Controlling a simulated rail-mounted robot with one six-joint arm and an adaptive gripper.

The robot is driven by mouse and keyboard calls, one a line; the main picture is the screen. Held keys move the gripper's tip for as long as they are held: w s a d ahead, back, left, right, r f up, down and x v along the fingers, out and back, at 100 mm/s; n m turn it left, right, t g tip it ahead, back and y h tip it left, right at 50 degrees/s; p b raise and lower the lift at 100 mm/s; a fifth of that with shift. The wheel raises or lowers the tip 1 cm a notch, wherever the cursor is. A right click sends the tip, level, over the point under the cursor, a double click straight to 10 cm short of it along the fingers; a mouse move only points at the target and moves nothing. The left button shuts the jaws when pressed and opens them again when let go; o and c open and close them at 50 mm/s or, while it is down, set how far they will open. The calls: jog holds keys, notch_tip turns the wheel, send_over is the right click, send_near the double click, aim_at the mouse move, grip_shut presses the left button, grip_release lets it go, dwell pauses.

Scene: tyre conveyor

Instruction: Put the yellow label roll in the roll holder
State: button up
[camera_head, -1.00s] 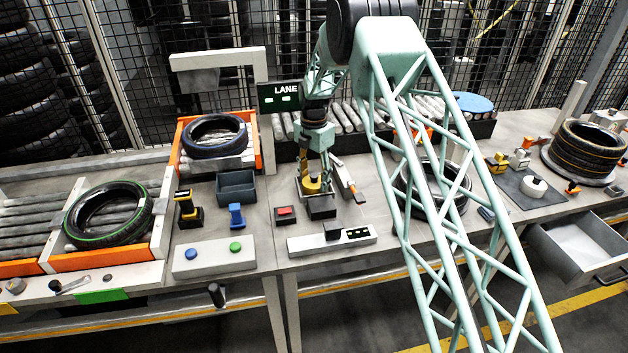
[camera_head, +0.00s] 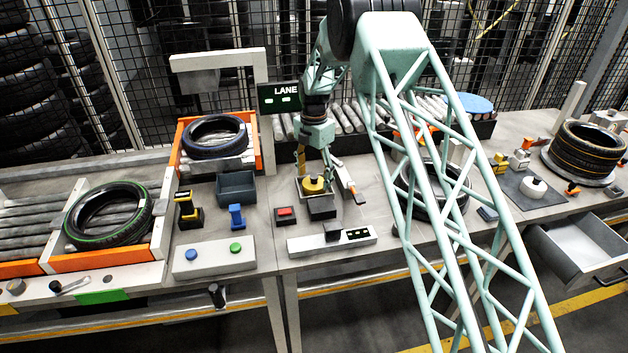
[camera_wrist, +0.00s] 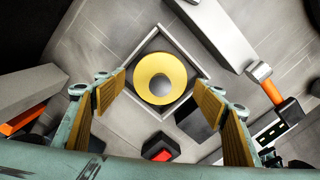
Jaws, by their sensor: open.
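The yellow label roll (camera_head: 313,184) sits inside a square, light-rimmed holder (camera_head: 301,197) on the table. In the wrist view the roll (camera_wrist: 144,75) lies flat with its dark centre facing up, and the square holder rim (camera_wrist: 203,73) surrounds it. My gripper (camera_head: 317,166) is above the roll.
A dark block (camera_head: 321,208) stands just in front of the holder. A red button box (camera_head: 286,214) and a label printer bar (camera_head: 333,241) are nearer the front. A grey bin (camera_head: 236,187) stands left.

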aim_at(314, 177)
notch_tip(314, 177, up, 10)
jog(key=p, duration=0.1)
jog(key=shift+r, duration=0.2)
dwell(0.4)
dwell(0.7)
